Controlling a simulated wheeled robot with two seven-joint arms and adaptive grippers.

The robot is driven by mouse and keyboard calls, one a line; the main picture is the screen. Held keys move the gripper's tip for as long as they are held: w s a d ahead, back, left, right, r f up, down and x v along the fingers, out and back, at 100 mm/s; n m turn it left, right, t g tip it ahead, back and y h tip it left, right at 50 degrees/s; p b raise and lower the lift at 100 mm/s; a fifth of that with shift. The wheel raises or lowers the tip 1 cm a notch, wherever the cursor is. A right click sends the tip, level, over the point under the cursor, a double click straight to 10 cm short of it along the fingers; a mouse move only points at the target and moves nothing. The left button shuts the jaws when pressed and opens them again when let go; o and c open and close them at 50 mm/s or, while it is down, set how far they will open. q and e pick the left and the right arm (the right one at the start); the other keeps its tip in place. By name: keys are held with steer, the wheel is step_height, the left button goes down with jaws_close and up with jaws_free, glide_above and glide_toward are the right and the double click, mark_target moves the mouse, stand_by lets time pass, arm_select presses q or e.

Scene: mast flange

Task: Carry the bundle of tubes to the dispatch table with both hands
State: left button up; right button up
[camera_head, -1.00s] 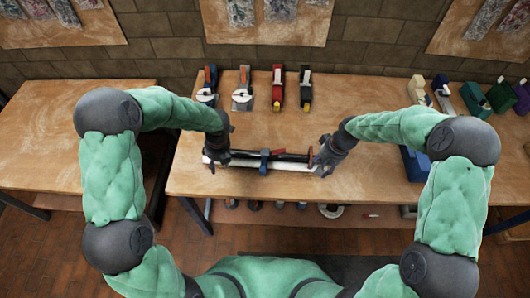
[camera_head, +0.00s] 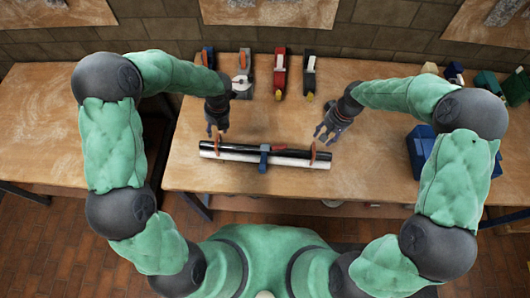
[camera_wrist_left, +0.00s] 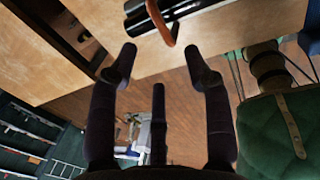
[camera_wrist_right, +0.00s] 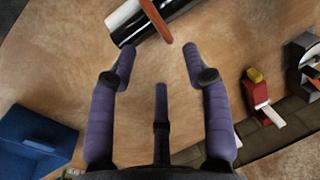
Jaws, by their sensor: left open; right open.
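The bundle of tubes (camera_head: 240,151) lies across the wooden table near its front edge. It has a black tube and a white tube, a blue clamp (camera_head: 264,158) at the middle and an orange-brown loop near each end. My left gripper (camera_head: 217,131) is open and empty, just behind the bundle's left end. My right gripper (camera_head: 327,135) is open and empty, behind its right end. Both stand apart from it. One end and its loop show in the left wrist view (camera_wrist_left: 152,12); the other end shows in the right wrist view (camera_wrist_right: 150,18). Which table is the dispatch table I cannot tell.
Several tools, including a red one (camera_head: 280,72), stand in a row behind the bundle. A blue bin (camera_head: 420,150) stands at the right, close to my right arm. Another wooden table (camera_head: 40,120) stands at the left across a gap. The tabletop around the bundle is clear.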

arm_select(q)
steer(key=f, duration=0.3)
steer(key=a+f, duration=0.1)
steer(key=f, duration=0.3)
steer(key=a+f, duration=0.1)
steer(key=f, duration=0.2)
steer(key=shift+f, duration=0.15)
arm_select(e)
steer(key=f, duration=0.3)
steer(key=a+f, duration=0.1)
steer(key=f, duration=0.3)
steer(key=a+f, duration=0.1)
steer(key=f, duration=0.2)
steer(key=shift+f, duration=0.15)
arm_select(q)
steer(key=shift+c, duration=0.3)
arm_select(e)
steer(key=shift+c, duration=0.3)
arm_select(q)
jaws_close()
arm_select(e)
jaws_close()
steer(key=shift+a, duration=0.1)
arm_select(q)
steer(key=shift+w, duration=0.15)
